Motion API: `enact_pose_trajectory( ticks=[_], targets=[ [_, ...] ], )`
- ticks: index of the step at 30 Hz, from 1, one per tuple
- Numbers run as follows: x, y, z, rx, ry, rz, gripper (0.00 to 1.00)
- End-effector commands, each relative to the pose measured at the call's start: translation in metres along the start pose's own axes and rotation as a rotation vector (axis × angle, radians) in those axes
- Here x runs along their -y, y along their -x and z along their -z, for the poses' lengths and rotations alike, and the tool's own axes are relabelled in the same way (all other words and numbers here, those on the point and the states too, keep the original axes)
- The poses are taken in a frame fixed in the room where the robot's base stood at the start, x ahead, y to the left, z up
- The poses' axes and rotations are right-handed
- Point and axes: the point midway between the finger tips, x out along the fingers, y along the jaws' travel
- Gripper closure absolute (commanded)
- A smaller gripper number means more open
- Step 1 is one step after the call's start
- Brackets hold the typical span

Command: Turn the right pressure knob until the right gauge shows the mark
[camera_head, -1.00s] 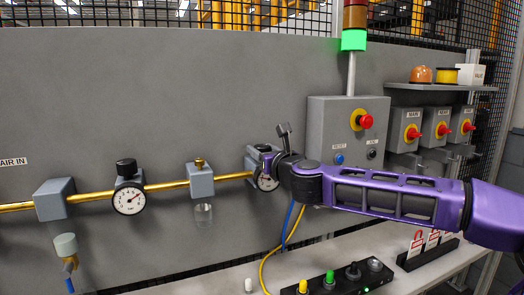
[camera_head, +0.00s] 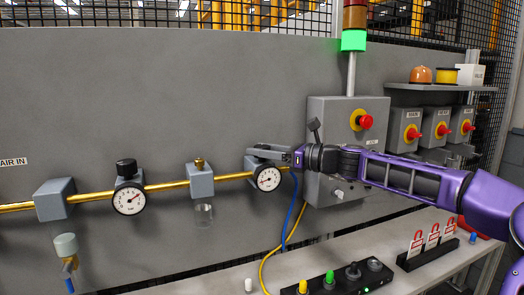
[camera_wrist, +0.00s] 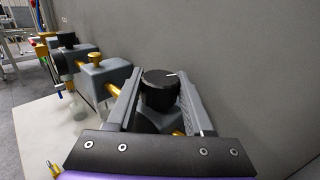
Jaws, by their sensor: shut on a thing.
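The right gauge (camera_head: 268,178) has a white dial and sits on the front of a grey regulator at the right end of the brass pipe. Its needle and any mark are too small to read surely. The right pressure knob (camera_wrist: 160,91) is black with a white line on top; in the wrist view it stands between my two fingers. My gripper (camera_head: 263,153) reaches in from the right above the gauge and is shut on this knob. In the head view the fingers largely hide the knob.
A left gauge (camera_head: 129,198) with a black knob (camera_head: 126,168) and a brass-topped grey block (camera_head: 200,181) share the pipe (camera_head: 165,186). A control box (camera_head: 330,115) with a red button stands behind my wrist. Blue and yellow hoses hang below the right regulator.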

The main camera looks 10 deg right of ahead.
Motion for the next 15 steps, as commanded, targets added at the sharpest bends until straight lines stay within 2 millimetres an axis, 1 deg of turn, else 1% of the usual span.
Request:
enact_pose_trajectory(
  ticks=[9, 15],
  targets=[
    [0.001, -0.0012, -0.0003, -0.001, 0.004, -0.234, 1.0],
    [0.0007, -0.001, 0.0, 0.0, 0.003, -0.33, 1.0]
  ],
)
